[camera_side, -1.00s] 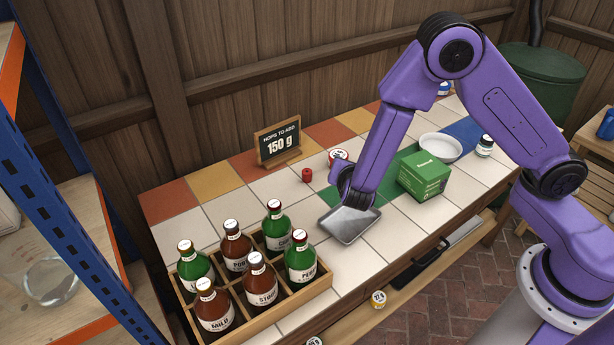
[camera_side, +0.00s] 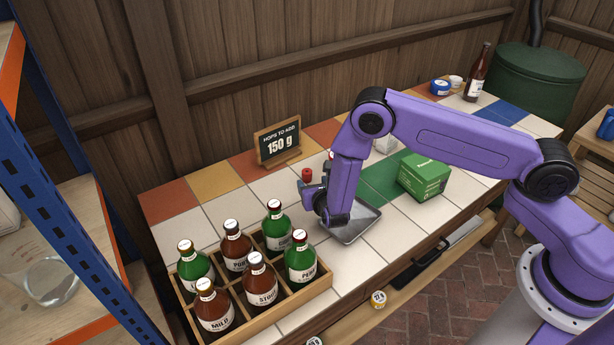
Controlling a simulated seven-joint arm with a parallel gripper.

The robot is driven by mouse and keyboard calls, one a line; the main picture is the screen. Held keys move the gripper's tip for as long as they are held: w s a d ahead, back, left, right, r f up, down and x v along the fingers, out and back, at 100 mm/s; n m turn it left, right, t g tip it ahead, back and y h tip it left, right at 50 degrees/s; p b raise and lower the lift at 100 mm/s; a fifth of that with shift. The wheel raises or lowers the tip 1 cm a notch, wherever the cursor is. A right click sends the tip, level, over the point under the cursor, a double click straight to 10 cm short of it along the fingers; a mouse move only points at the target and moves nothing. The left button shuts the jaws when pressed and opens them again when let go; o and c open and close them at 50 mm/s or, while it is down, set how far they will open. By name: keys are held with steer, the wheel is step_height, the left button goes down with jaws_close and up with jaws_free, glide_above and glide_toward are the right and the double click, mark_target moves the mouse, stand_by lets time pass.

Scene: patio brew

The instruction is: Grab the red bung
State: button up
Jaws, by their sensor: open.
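The red bung (camera_side: 307,174) stands on the tiled counter (camera_side: 225,207), in front of the hops sign. It is small and in plain sight. My gripper (camera_side: 306,190) is open, low over the counter, with its fingers pointing left and toward the bung. The fingertips are just in front of the bung in the picture; I cannot tell whether they touch it. Nothing shows between the fingers.
The sign reading 150 g (camera_side: 278,145) stands behind the bung. A wooden crate (camera_side: 290,318) of bottles is at front left. A metal tray (camera_side: 358,229) lies beside my gripper. A green box (camera_side: 424,177) stands to the right.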

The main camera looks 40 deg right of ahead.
mark_target(308, 175)
steer(key=x, duration=0.4)
steer(key=shift+w+d+f, duration=0.1)
steer(key=shift+w, duration=0.1)
steer(key=shift+d+x, duration=0.2)
steer(key=shift+x, duration=2.35)
steer(key=c, duration=1)
